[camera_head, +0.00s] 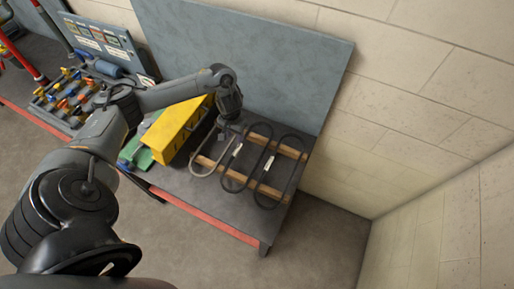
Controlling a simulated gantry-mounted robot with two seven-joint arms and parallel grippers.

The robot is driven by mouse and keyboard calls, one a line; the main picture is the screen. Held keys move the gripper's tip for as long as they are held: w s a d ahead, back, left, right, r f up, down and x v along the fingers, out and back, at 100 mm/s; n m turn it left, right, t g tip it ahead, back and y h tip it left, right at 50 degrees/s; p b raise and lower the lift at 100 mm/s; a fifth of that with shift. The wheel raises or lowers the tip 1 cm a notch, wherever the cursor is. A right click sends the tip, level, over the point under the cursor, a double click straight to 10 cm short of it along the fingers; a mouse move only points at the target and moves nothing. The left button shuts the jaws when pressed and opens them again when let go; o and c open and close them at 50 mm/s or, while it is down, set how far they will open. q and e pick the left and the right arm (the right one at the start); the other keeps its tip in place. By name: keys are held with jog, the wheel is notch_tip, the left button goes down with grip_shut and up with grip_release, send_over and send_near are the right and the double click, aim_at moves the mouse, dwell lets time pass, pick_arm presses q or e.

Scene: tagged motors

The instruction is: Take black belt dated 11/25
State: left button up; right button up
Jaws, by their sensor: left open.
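Several looped belts lie side by side on two wooden slats at the right end of the workbench. The left one is a grey belt (194,171). Beside it are a black belt (224,181) in the middle and another black belt (302,167) at the right. Small white tags (238,149) show on the belts, but their dates are too small to read. My left gripper (224,126) is open and empty, pointing down near the far end of the grey belt; I cannot tell whether it touches it. My right gripper is not in view.
The workbench (180,185) has a grey back panel (280,60) behind it. A yellow box (178,130) stands left of the belts, with a green item (137,154) beside it. Colourful parts (68,95) fill the bench's left side. Beige walls close off the right.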

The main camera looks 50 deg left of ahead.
pick_arm(q)
send_over(236, 152)
jog(key=f, duration=0.4)
jog(key=shift+s+a+f+b, duration=0.15)
jog(key=shift+a+f+b, duration=0.05)
jog(key=shift+f+b, duration=0.15)
jog(key=shift+f, duration=0.55)
jog(key=shift+d+f+b, duration=0.1)
jog(key=shift+f+b, duration=0.25)
jog(key=shift+f, duration=1.9)
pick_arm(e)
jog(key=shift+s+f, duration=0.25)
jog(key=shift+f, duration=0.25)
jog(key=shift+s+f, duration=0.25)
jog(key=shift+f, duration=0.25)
pick_arm(q)
grip_shut()
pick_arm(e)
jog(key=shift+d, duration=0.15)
